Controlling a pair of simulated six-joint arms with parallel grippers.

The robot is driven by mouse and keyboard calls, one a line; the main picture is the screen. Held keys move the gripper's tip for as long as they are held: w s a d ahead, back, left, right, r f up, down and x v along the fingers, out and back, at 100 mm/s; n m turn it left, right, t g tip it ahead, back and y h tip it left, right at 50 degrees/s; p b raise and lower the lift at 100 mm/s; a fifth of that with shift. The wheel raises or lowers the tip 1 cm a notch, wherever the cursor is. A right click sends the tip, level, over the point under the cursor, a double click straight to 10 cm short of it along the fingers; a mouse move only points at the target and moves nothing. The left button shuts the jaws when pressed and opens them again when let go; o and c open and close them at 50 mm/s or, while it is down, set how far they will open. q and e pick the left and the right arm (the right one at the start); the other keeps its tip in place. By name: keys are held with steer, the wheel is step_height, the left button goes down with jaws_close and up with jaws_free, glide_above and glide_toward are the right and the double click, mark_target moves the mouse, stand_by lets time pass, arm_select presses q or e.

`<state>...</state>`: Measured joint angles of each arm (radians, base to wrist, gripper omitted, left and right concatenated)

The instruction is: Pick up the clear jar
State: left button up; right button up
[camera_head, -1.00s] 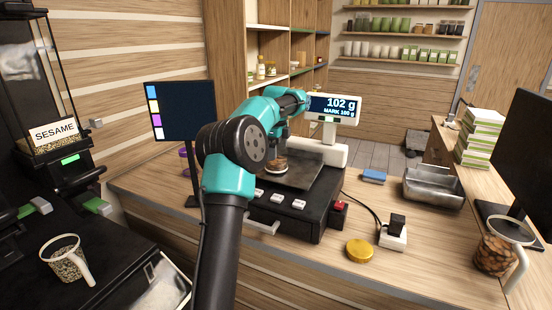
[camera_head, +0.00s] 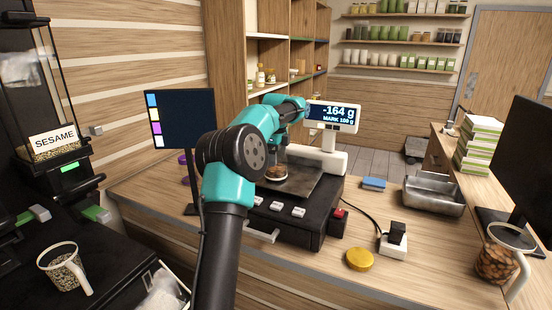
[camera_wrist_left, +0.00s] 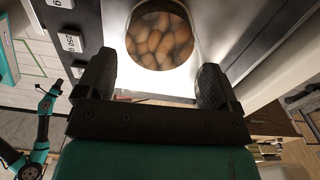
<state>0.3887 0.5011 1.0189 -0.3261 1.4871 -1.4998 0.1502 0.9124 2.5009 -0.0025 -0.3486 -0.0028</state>
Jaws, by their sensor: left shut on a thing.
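The clear jar (camera_head: 276,171) holds brown nuts. My left gripper (camera_head: 283,150) is shut on it, and the jar is just above the scale's metal plate (camera_head: 310,183). In the left wrist view the jar's round mouth (camera_wrist_left: 160,38) shows the nuts from above, between my two black fingers (camera_wrist_left: 155,88). The scale display (camera_head: 333,114) reads -164 g with MARK 100 g below it. In the head view my arm hides part of the jar. A teal and black arm, likely my right one, shows small at the left of the wrist view; its jaws are too small to read.
A yellow lid (camera_head: 360,259) lies on the counter, by a white socket box (camera_head: 394,243). A metal tray (camera_head: 433,195) and a blue block (camera_head: 374,183) are to the right. A nut-filled jug (camera_head: 496,264) stands by the monitor. A seed-filled jug (camera_head: 64,270) is at lower left.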

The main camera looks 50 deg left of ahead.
arm_select(q)
steer(key=shift+r, duration=0.15)
steer(key=shift+r, duration=1.6)
steer(key=s+d+r, duration=0.1)
steer(key=s+d, duration=0.9)
steer(key=d, duration=0.2)
steer(key=shift+s+r, duration=0.15)
steer(key=shift+s, duration=0.1)
